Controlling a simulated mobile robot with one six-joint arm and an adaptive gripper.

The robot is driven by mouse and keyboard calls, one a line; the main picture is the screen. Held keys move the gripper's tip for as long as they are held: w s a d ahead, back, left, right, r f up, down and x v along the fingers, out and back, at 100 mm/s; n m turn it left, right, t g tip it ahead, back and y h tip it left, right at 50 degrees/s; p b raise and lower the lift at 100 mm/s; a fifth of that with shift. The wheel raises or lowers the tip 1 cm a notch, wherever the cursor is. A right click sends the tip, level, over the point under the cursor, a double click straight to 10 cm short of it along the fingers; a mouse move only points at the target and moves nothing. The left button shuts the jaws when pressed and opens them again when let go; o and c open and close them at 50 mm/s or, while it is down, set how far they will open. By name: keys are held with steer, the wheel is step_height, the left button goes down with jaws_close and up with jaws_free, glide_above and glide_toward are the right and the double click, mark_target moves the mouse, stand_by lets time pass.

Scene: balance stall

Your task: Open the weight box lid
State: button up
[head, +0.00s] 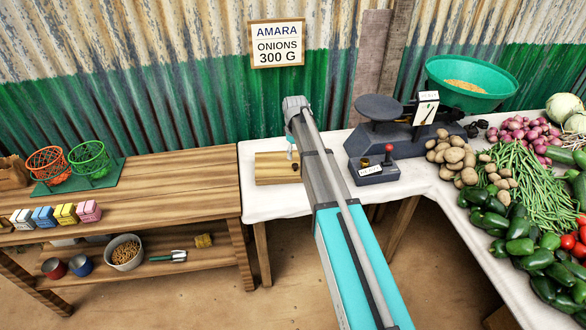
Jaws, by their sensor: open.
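The weight box (272,181) is a low, light wooden box on the white-covered table, left of my arm. Its top looks flat and closed, though my arm hides its right end. My arm reaches up across the middle of the view, and its far end bends down behind the box's right part. My gripper (294,164) is open and mostly hidden by my arm; only a small dark part shows near the box's right end. I cannot tell whether it touches the box.
A dark scale (400,138) with a green pan (470,82) stands right of my arm, behind a small box with a red knob (376,170). Potatoes (452,158) and other vegetables fill the right side. A wooden bench (185,185) with baskets and coloured packets is at left.

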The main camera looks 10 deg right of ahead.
mark_target(295, 164)
steer(key=shift+f+b, duration=2.6)
steer(key=shift+f, duration=0.3)
